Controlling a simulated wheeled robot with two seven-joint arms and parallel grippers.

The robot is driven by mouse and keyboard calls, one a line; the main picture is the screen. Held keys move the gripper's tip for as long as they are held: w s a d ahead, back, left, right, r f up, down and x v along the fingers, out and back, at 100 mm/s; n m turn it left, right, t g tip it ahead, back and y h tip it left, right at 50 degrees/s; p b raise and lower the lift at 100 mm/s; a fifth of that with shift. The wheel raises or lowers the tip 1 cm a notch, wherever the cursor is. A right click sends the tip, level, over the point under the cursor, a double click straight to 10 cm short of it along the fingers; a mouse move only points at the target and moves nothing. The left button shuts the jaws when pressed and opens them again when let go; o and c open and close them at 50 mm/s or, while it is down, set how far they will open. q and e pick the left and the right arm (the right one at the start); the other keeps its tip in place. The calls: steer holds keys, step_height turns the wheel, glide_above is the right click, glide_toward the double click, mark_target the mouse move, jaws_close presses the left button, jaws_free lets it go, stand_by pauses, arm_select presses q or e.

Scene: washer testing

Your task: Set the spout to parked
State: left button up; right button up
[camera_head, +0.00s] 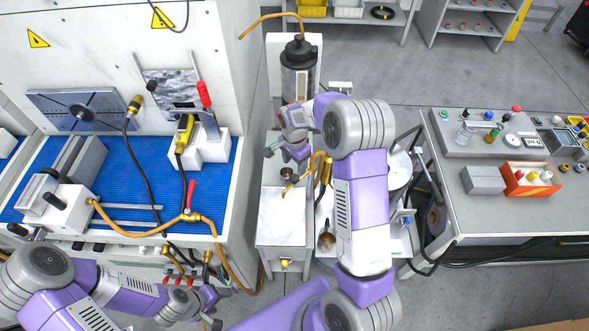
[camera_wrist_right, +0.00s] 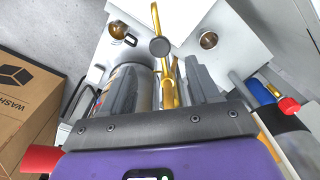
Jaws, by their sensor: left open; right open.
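The brass spout is a bent gold pipe (camera_wrist_right: 168,70) with a dark round knob (camera_wrist_right: 159,46) in the right wrist view. It runs up between the two grey fingers of my right gripper (camera_wrist_right: 165,85), which is open around or just above it; I cannot tell whether a finger touches it. In the head view my right gripper (camera_head: 284,153) hangs over the narrow bench, left of a yellow curved pipe (camera_head: 318,158); my arm hides part of that area. My left gripper (camera_head: 208,308) is open and empty at the bottom, in front of the blue-matted bench.
A white-topped cabinet (camera_head: 283,216) stands below my right gripper, with a brass cup (camera_head: 326,241) to its right. A dark-capped cylinder (camera_head: 299,70) stands behind. Hoses cross the blue mat (camera_head: 140,160) at left. A grey table (camera_head: 500,205) with an orange box stands at right.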

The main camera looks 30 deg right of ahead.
mark_target(294, 177)
step_height(294, 177, down, 7)
steer(key=shift+f, duration=0.1)
steer(key=shift+c, duration=0.2)
jaws_close()
stand_by(0.4)
